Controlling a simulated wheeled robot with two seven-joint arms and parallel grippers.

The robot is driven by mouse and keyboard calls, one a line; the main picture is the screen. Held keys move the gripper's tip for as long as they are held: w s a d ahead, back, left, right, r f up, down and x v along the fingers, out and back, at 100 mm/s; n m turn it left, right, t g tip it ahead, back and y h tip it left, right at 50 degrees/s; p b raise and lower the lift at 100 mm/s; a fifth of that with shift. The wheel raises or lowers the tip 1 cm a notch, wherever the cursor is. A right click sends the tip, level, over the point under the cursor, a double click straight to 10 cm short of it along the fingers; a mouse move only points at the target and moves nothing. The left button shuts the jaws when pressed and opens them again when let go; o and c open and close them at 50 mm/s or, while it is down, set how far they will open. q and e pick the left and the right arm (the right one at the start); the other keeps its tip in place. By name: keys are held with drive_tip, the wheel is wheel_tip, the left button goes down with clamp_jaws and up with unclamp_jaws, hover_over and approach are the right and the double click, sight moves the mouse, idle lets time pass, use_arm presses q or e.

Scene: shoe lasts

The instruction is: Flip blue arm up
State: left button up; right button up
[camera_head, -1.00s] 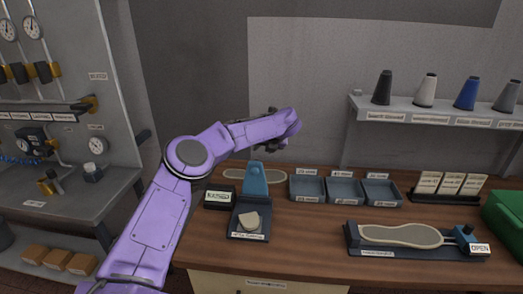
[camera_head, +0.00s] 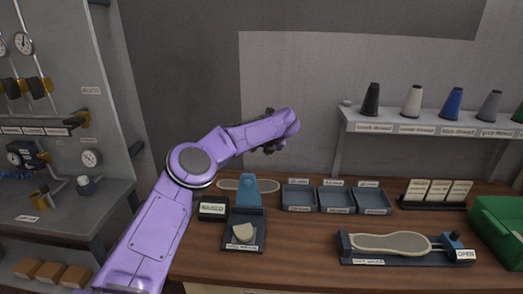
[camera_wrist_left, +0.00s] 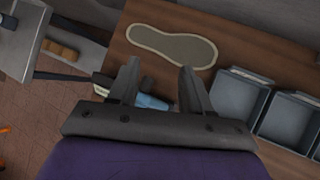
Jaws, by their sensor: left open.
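A blue upright arm (camera_head: 247,191) stands at the back of a small dark device (camera_head: 230,243) that bears a pale piece. Part of this blue arm (camera_wrist_left: 152,102) shows between and below the fingertips in the left wrist view. Another small blue part (camera_head: 453,241) sits at the right end of the dark clamp (camera_head: 362,259) holding a sole, beside an OPEN label. My left gripper (camera_head: 269,146) is above and behind the blue upright arm, partly hidden by its own purple wrist. Its fingers (camera_wrist_left: 160,68) are apart and empty. My right gripper is out of view.
A sole shape (camera_head: 231,185) lies behind the device. Grey trays (camera_head: 336,210) stand to its right, and a small labelled box (camera_head: 211,207) to its left. A shelf with thread cones (camera_head: 412,127) is at the back right. A green bin (camera_head: 497,222) is at the right edge.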

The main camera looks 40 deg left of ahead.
use_arm(q)
drive_tip(key=shift+d, duration=0.1)
drive_tip(key=b+v, duration=0.3)
drive_tip(key=v, duration=0.7)
drive_tip(key=shift+r+b, duration=0.15)
drive_tip(key=shift+b, duration=0.25)
